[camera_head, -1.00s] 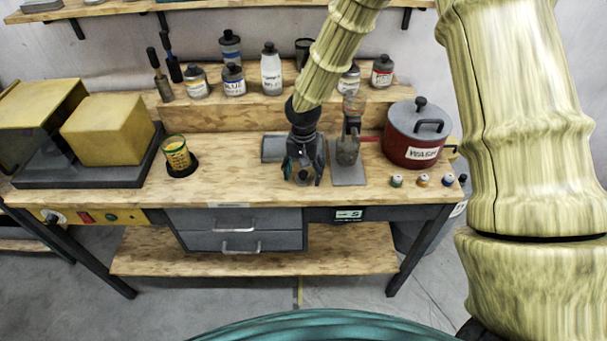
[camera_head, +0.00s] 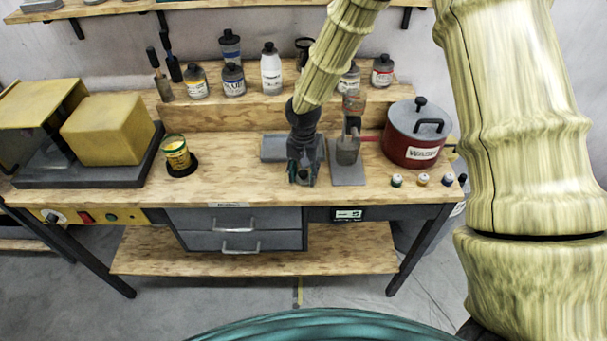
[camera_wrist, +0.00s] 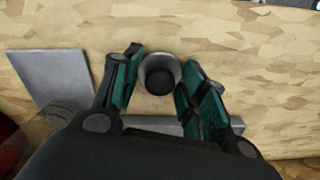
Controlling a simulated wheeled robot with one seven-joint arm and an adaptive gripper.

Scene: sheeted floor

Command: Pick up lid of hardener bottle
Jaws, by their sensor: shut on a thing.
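My gripper (camera_head: 303,180) is low over the front middle of the workbench, pointing down. In the wrist view its teal fingers (camera_wrist: 160,68) stand on both sides of a small round grey piece with a dark middle, which I take to be the lid (camera_wrist: 159,78). The fingers are closed on it. In the head view the fingers mostly hide it, and I cannot tell whether it touches the bench. A white bottle with a dark cap (camera_head: 271,72) stands on the raised shelf behind; its label is too small to read.
A grey plate (camera_head: 348,176) with a small stand lies just right of my gripper. A red pot (camera_head: 410,150) is farther right, with small capped jars (camera_head: 422,180) before it. A yellow cup (camera_head: 176,153) stands left. Several bottles (camera_head: 233,80) line the shelf. The bench between cup and gripper is clear.

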